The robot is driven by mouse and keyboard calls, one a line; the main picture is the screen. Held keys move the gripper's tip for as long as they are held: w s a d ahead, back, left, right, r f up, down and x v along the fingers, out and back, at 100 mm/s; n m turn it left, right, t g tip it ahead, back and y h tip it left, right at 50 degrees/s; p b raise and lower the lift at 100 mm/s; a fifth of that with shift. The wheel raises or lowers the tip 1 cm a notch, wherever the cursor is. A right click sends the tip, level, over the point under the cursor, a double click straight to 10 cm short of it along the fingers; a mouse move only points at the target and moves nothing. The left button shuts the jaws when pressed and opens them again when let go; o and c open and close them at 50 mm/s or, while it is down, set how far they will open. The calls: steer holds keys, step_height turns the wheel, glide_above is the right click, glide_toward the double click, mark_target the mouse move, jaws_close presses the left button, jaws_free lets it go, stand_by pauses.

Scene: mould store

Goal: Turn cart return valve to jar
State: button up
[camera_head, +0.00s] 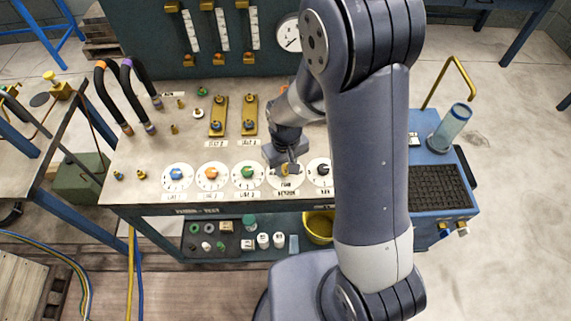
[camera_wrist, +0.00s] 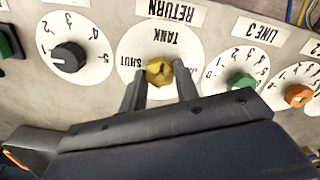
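The return valve is a yellow knob (camera_wrist: 160,72) on a round white dial (camera_wrist: 135,45), under a label reading RETURN in the wrist view. SHUT is printed on the dial's left and TANK at its top there; lettering at its right is partly hidden by a finger. A dark mark shows on the knob, but I cannot tell its pointing surely. My gripper (camera_wrist: 160,88) is open, one finger on each side of the knob, with small gaps visible. In the head view my gripper (camera_head: 287,165) is low over this dial, partly covering it.
A black knob (camera_wrist: 68,57) and a green knob (camera_wrist: 241,83) flank the valve closely; an orange knob (camera_wrist: 299,95) is farther right. Behind the dials stand brass blocks (camera_head: 218,117) and black hoses (camera_head: 112,97). A yellow bucket (camera_head: 318,227) sits on the lower shelf.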

steer(key=c, duration=0.4)
steer(key=shift+m, duration=0.3)
steer(key=m+b, duration=0.1)
steer(key=m, duration=0.1)
steer(key=shift+f+m+b, duration=0.1)
steer(key=shift+m+b, duration=0.3)
steer(key=m+b, duration=0.1)
steer(key=m, duration=0.3)
steer(key=shift+m+b, duration=0.3)
steer(key=shift+b, duration=0.05)
steer(key=m+b, duration=0.1)
steer(key=m, duration=0.4)
steer(key=shift+m+b, duration=0.6)
steer(key=shift+m, duration=1.8)
